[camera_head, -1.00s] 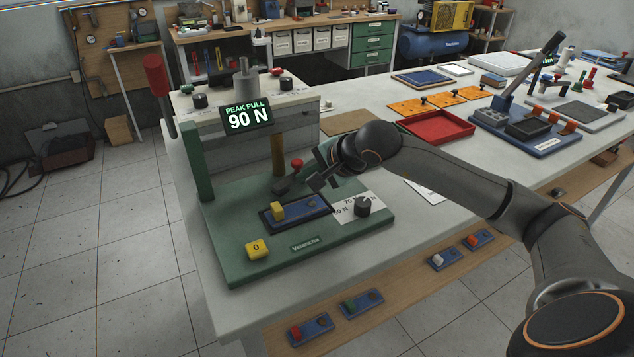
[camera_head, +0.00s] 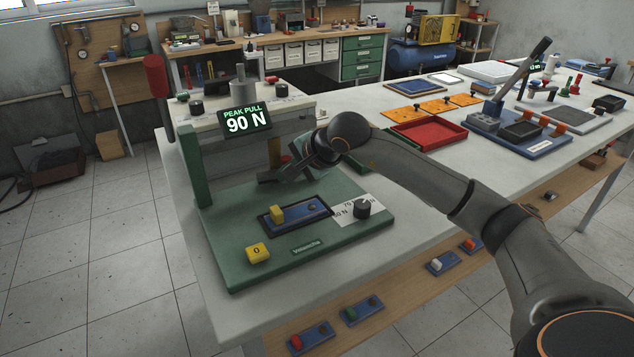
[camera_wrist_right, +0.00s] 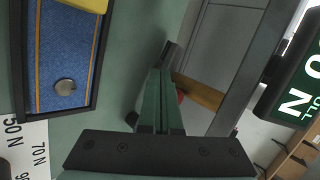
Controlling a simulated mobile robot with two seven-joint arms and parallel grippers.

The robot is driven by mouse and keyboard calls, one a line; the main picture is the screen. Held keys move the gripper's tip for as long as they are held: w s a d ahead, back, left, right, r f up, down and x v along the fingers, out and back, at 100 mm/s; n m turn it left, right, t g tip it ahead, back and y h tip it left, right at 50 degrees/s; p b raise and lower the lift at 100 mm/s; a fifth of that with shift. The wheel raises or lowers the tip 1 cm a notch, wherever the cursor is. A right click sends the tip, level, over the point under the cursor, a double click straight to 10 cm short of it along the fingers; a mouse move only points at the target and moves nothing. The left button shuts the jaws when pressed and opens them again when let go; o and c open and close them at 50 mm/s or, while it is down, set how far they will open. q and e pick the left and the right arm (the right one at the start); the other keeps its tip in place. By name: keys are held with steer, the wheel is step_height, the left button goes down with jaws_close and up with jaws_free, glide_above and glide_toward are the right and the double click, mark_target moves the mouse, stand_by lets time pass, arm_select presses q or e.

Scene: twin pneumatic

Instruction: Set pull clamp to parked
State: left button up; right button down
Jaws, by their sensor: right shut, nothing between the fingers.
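The green pull fixture (camera_head: 230,205) stands on the table's near left part, with a display (camera_head: 245,121) reading "PEAK PULL 90 N". My right gripper (camera_head: 272,177) is low over the back of its base, beside the brass post (camera_head: 273,152). The gripper is shut and empty. In the right wrist view, a bit of red (camera_wrist_right: 181,97) shows just behind the shut fingers (camera_wrist_right: 160,75), near the brass post (camera_wrist_right: 199,92). I cannot tell whether they touch. My left gripper is not in view.
In front of the gripper are a blue strip with a yellow block (camera_head: 277,213), a black knob (camera_head: 362,208) on a force scale and a yellow "0" button (camera_head: 258,252). A red tray (camera_head: 428,134) lies behind my right arm. A red-handled lever (camera_head: 155,75) rises at left.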

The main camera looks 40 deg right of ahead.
steer(key=shift+w, duration=0.5)
stand_by(0.3)
